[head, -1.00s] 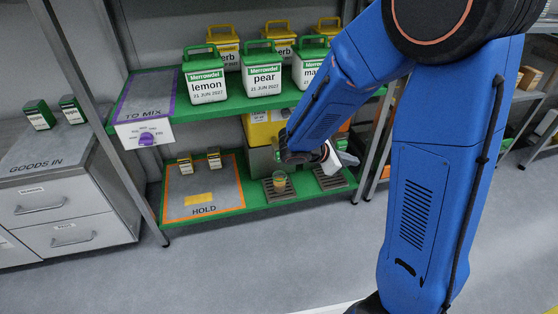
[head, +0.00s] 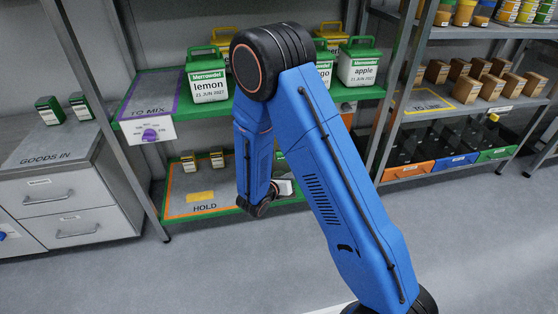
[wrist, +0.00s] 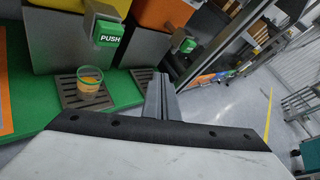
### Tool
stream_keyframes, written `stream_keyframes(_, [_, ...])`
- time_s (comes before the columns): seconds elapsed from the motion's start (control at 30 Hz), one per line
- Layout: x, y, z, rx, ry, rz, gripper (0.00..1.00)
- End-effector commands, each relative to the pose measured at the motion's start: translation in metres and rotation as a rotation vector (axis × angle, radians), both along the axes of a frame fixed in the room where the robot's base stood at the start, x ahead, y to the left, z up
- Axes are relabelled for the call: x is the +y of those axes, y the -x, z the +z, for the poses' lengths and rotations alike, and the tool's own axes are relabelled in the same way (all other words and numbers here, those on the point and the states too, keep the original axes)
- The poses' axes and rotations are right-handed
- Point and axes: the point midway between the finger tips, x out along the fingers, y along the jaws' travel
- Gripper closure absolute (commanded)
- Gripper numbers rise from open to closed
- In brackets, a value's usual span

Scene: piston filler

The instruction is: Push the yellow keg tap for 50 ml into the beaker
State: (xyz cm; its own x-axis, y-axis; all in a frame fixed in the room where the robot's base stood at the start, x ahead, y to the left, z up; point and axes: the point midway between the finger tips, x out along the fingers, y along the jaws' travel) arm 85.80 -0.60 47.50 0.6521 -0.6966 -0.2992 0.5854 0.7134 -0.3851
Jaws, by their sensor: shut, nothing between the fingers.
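In the wrist view the yellow keg (wrist: 60,18) stands at the upper left with a green tap marked PUSH (wrist: 108,34) on its grey front. A clear beaker (wrist: 90,79) with orange-yellow contents low in it stands upright on the drip tray (wrist: 80,95) below the tap. My gripper (wrist: 161,78) is shut and empty, to the right of the tap and beaker and apart from both. In the head view my arm hides the keg, tap and beaker.
An orange keg (wrist: 162,14) with its own green tap (wrist: 187,45) stands right of the yellow one. The HOLD mat (head: 203,190) lies left on the green lower shelf. Tubs, such as lemon (head: 208,77), line the shelf above. A grey shelf post (head: 396,90) rises at right.

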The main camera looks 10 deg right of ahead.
Motion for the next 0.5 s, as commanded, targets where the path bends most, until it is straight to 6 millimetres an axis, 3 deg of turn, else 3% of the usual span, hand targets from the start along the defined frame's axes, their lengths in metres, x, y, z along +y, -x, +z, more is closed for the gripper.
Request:
stream_keyframes(0.2, [0.016, -0.006, -0.021, 0.037, 0.041, 0.074, 1.00])
stream_keyframes(0.5, [0.018, -0.007, -0.023, 0.041, 0.047, 0.085, 1.00])
